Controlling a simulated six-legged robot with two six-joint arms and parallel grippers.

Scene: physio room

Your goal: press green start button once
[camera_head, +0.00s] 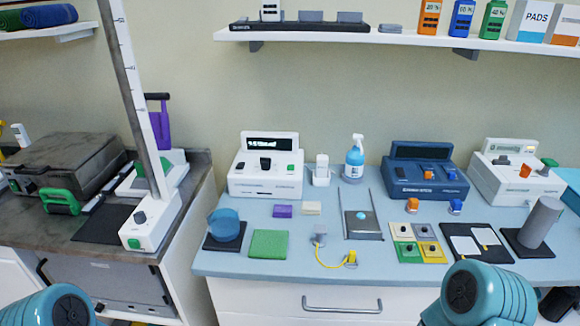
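Several green controls show, and I cannot read which one is labelled start. A panel of coloured squares (420,230) lies on the blue table, with a green square (407,251) bearing a small button at its front left. A white device (266,166) at the back has a small green button (289,168) on its front. A white base unit (150,220) on the left counter has a green button (134,243). Teal parts of my arms show at the bottom left and bottom right corners. Neither gripper is in view.
The blue table (225,262) also holds a blue cylinder (224,222), a green cloth (268,244), a yellow cable (328,262), a spray bottle (354,158), a dark blue device (425,172) and a grey cylinder (540,222). A tall post (135,90) rises at left.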

